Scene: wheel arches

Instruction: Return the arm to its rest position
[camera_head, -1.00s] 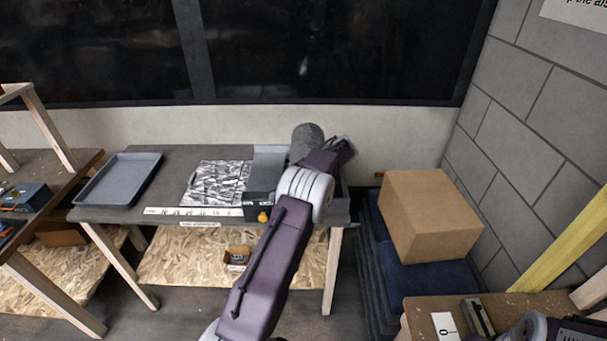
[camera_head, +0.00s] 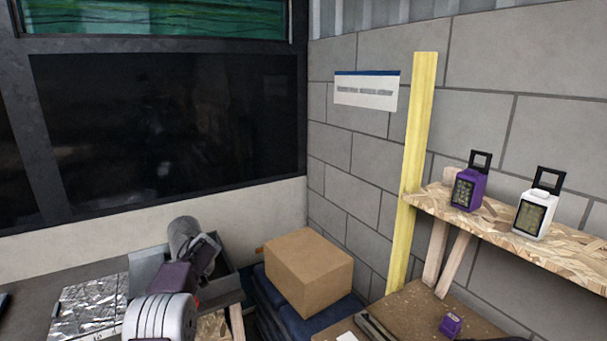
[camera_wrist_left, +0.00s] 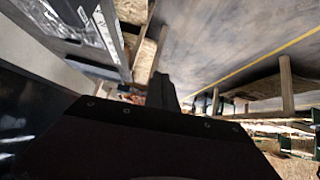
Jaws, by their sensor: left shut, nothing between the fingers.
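My left arm reaches up from the bottom left of the head view, with purple and light grey links. My left gripper (camera_head: 208,252) is at its far end, by the grey bin (camera_head: 226,280) and the grey cylinder (camera_head: 183,235) at the table's right end. Its fingers are small and partly hidden there. In the left wrist view the dark gripper body fills the lower middle, and a narrow finger part (camera_wrist_left: 161,92) stands up from it. The gripper is shut and holds nothing. My right gripper is not clearly in view.
A silvery sheet (camera_head: 90,305) lies on the grey table. A cardboard box (camera_head: 308,270) sits on dark blue stacked pads right of the bin. A yellow post (camera_head: 418,150) and a shelf (camera_head: 500,228) with a purple device (camera_head: 468,190) and a white device (camera_head: 535,214) stand right.

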